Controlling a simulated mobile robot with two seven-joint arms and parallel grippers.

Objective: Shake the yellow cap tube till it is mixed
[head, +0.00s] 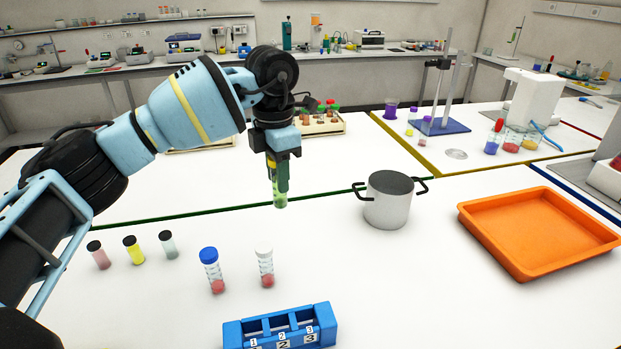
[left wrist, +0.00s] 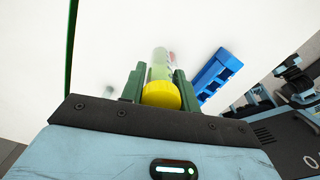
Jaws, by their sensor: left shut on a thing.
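My left gripper (head: 279,180) is shut on the yellow cap tube (head: 280,200) and holds it above the white bench. In the left wrist view the yellow cap (left wrist: 161,95) sits between the dark green fingers of my left gripper (left wrist: 157,82), and the clear tube body points away from the camera. I cannot tell how evenly the contents are mixed. My right gripper is not seen.
A blue numbered rack (head: 280,326) stands at the front. A blue cap tube (head: 212,270) and a white cap tube (head: 265,268) stand behind it. Several small vials (head: 134,250) stand left. A metal pot (head: 388,203) and an orange tray (head: 535,230) lie right.

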